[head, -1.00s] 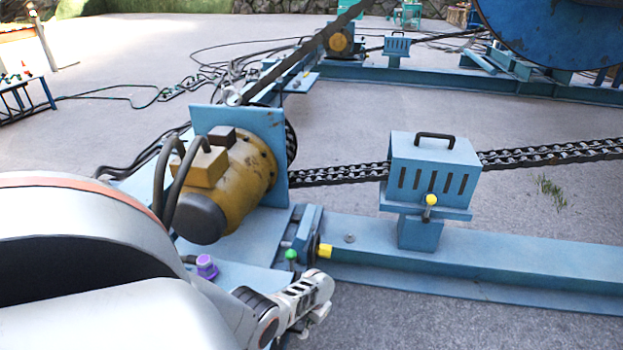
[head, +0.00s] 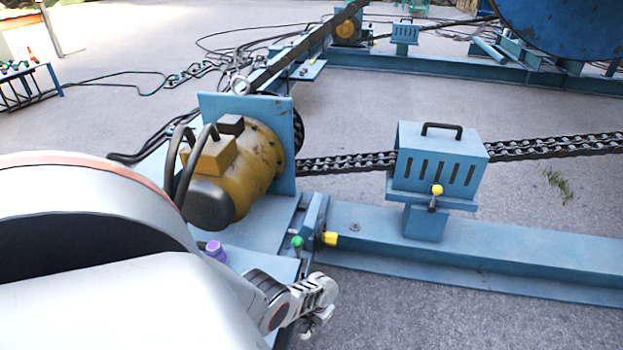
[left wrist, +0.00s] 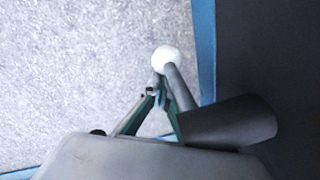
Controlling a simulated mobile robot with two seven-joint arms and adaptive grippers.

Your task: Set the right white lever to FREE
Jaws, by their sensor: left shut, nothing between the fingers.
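A lever with a white ball knob (left wrist: 166,59) shows in the left wrist view. Its grey rod runs down to a dark cylinder (left wrist: 228,123) at the right. My left gripper (left wrist: 155,95) is shut and empty, its tips close beside the rod, just below the ball. I cannot tell whether they touch it. In the head view my left gripper (head: 320,300) is beside the end of the blue machine base, and the white lever is hidden there. No FREE marking is readable. My right gripper is out of view.
A yellow motor (head: 240,180) stands behind. A blue chain box (head: 440,165) with a yellow-knobbed lever (head: 436,191) sits on the blue beam. Open ground lies in front.

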